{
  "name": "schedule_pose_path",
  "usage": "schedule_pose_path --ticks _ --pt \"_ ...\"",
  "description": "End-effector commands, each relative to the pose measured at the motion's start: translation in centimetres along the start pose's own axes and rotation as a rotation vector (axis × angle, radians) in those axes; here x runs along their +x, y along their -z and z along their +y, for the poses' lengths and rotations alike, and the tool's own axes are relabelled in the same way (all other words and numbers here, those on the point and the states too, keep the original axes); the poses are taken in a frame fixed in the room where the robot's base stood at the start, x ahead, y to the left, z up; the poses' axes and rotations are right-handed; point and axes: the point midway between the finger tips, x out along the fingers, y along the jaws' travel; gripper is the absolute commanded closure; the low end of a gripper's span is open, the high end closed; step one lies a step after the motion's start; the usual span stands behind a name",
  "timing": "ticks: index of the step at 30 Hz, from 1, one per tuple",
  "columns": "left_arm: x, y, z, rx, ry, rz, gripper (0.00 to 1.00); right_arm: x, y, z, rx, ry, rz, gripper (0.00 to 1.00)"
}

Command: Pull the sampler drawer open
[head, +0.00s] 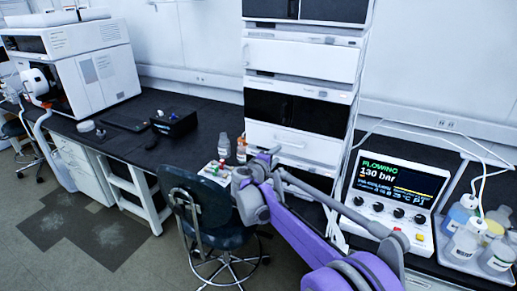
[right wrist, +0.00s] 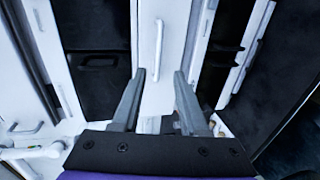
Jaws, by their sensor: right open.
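The sampler drawer is a white front (head: 312,149) low in the instrument stack, with a pale bar handle (head: 289,142). It looks shut, flush with the stack. In the right wrist view the white front (right wrist: 178,25) fills the upper middle, and its bar handle (right wrist: 157,45) stands just beyond my fingertips. My right gripper (head: 270,156) is in front of the stack, just left of and below the handle. In the wrist view the right gripper (right wrist: 160,74) is open, its two grey fingers apart and empty, with the handle between their lines. My left gripper is not in view.
A blue chair (head: 195,205) stands before the bench. Bottles (head: 224,146) and a small tray (head: 216,172) sit left of the stack. A pump controller (head: 395,195) with a lit screen and a bottle tray (head: 450,262) are at right.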

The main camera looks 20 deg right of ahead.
Motion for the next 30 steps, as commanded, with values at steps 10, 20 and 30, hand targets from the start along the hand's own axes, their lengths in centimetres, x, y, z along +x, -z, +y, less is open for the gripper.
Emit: schedule_pose_path --ticks 10,20,30 --pt "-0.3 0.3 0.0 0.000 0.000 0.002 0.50 4.5 0.2 0.2 -0.012 -0.014 -0.001 0.57" --pt "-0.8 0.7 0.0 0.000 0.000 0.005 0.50 9.9 0.3 0.3 -0.011 -0.013 0.000 0.57" --pt "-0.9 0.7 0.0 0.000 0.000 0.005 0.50 11.1 0.3 0.3 -0.012 -0.012 0.001 0.57"
